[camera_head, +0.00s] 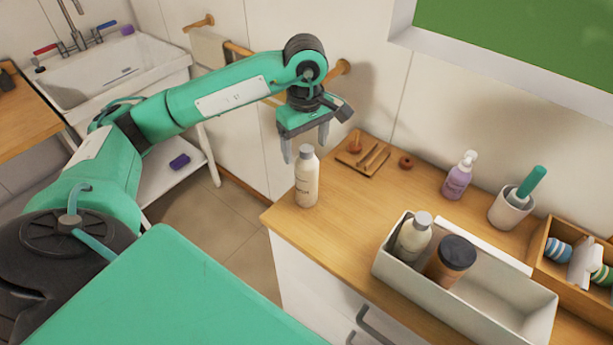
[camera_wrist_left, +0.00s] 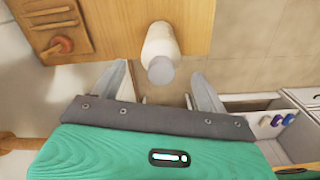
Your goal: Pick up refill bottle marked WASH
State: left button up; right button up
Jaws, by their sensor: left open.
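A cream refill bottle (camera_head: 306,182) with a grey cap stands upright near the left end of the wooden counter; the print on its label is too small to read. It also shows in the wrist view, seen from above (camera_wrist_left: 161,50). My left gripper (camera_head: 304,150) is open and empty, pointing down with its fingers around the height of the bottle's cap. In the wrist view the cap lies between the lines of the two fingertips (camera_wrist_left: 158,72), with no contact visible. A similar bottle (camera_head: 412,241) stands in the white bin. My right gripper is not in view.
The white bin (camera_head: 465,300) also holds a brown jar with a dark lid (camera_head: 452,262). A purple pump bottle (camera_head: 459,177), a cup (camera_head: 508,209), a wooden tray (camera_head: 362,158) and a wooden box (camera_head: 550,272) stand on the counter (camera_head: 345,222). The counter's left edge is close to the bottle.

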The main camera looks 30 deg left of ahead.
aim_at(307, 162)
pick_arm(q)
jog(key=shift+d+f, duration=0.1)
jog(key=shift+f, duration=0.35)
jog(key=f+p, duration=0.1)
jog(key=f, duration=0.1)
jog(key=f+p, duration=0.1)
jog(key=f, duration=0.1)
jog(key=shift+s+d, duration=0.15)
jog(key=shift+d, duration=0.05)
jog(key=shift+f, duration=0.4)
jog(key=c, duration=1.4)
jog(key=shift+c, duration=1)
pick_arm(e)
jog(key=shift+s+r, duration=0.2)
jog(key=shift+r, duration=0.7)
